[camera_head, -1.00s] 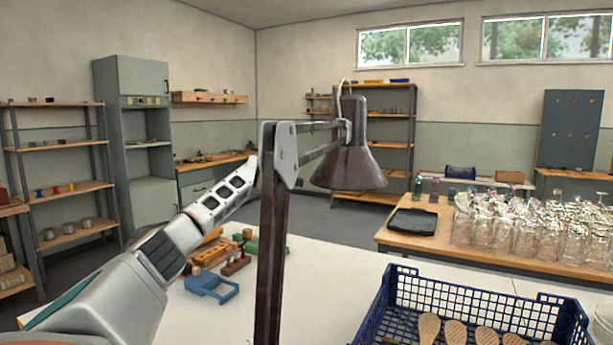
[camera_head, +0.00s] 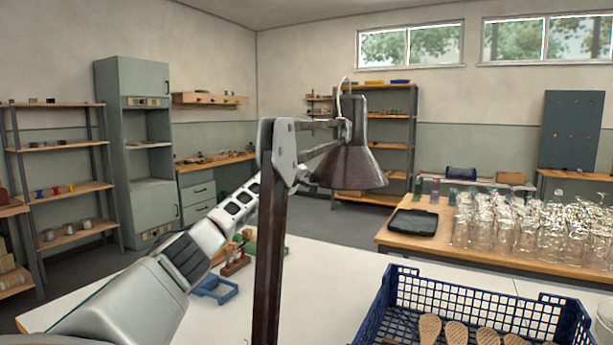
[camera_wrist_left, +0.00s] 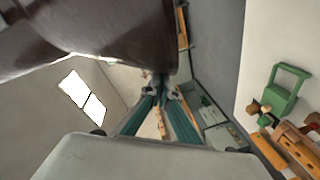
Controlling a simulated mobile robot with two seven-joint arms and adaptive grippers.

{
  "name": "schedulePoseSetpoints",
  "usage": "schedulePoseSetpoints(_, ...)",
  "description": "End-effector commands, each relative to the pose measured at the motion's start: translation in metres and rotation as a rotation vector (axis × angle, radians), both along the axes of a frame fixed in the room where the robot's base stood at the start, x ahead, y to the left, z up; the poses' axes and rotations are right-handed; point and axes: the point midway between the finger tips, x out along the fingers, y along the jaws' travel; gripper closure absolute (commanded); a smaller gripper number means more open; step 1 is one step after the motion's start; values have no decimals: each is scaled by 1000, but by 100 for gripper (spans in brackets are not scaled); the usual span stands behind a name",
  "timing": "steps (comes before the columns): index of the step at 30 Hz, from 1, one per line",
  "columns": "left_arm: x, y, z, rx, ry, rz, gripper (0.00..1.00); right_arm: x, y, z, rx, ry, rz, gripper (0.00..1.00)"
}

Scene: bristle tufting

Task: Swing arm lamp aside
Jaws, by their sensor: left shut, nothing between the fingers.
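The arm lamp stands in the middle of the head view, with a dark brown upright post (camera_head: 270,250), a jointed horizontal arm and a bell-shaped shade (camera_head: 348,165) hanging to the right. My left arm passes behind the post, which hides part of my left gripper (camera_head: 302,176). The gripper's tip shows between the post and the lower left of the shade. In the left wrist view the shade (camera_wrist_left: 100,35) looms large above the shut, empty fingers (camera_wrist_left: 160,80). I cannot tell whether they touch it. My right gripper is not in view.
A blue crate (camera_head: 375,318) with wooden brush pieces stands at front right on the white table (camera_head: 320,270). A blue tray (camera_head: 218,288) and a green holder (camera_wrist_left: 280,95) lie left of the post. Glass jars (camera_head: 500,225) crowd the wooden table behind.

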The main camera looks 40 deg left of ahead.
Motion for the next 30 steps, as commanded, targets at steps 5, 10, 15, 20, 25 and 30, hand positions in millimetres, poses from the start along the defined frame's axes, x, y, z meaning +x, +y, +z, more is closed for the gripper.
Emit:
schedulePoseSetpoints(5, 8, -10, -1, -2, 4, -37, 100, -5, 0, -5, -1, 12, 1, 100)
schedulePoseSetpoints(10, 20, -28, -2, -3, 6, -96, 100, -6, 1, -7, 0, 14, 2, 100)
schedulePoseSetpoints(15, 26, -36, 0, 0, 0, -130, 100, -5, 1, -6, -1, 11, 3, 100)
schedulePoseSetpoints(20, 28, -39, 1, 0, -2, -140, 100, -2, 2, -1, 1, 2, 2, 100)
schedulePoseSetpoints(25, 28, -39, 1, 0, -2, -140, 100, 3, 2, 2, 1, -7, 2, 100)
schedulePoseSetpoints(30, 27, -38, 3, 1, -3, -139, 100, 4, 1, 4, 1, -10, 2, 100)
